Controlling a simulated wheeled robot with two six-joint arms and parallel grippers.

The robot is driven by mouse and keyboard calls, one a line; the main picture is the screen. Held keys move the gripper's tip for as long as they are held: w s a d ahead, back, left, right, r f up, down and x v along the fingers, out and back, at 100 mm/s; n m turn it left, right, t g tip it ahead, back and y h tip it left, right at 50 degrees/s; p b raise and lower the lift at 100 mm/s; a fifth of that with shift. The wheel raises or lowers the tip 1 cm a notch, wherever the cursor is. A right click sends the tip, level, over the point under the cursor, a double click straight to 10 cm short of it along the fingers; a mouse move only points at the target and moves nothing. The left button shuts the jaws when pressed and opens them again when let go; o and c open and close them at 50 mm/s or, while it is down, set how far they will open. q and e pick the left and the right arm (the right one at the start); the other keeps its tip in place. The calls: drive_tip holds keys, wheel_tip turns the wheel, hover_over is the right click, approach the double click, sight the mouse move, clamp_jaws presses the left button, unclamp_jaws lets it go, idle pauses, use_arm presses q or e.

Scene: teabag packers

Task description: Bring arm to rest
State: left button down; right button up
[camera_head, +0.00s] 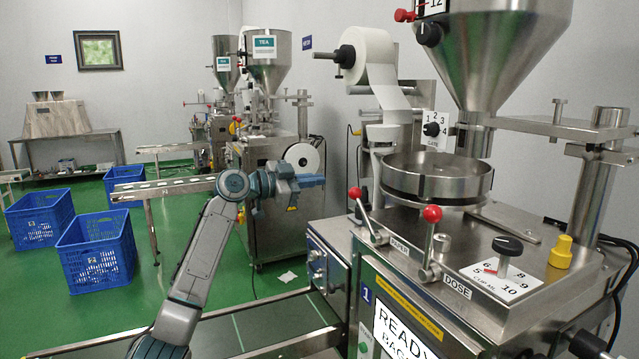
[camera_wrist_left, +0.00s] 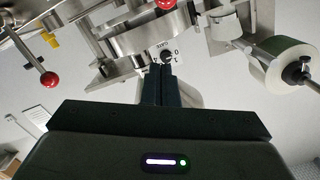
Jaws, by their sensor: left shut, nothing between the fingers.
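My left gripper (camera_head: 312,181) is shut and empty. It is held in the air to the left of the near teabag machine (camera_head: 480,275), pointing right towards it and apart from it. In the left wrist view its closed fingers (camera_wrist_left: 161,84) point at the machine, which shows upside down. Beyond the fingertips are the small numbered gate dial (camera_wrist_left: 166,57), the round steel pan (camera_wrist_left: 135,30) and the paper roll (camera_wrist_left: 275,65). My right gripper is not in view.
The near machine has two red-knobbed levers (camera_head: 432,214), a black dose knob (camera_head: 507,246) and a yellow part (camera_head: 561,252). A second machine (camera_head: 265,165) stands behind. Several blue crates (camera_head: 97,250) are on the green floor at left. The air left of the near machine is free.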

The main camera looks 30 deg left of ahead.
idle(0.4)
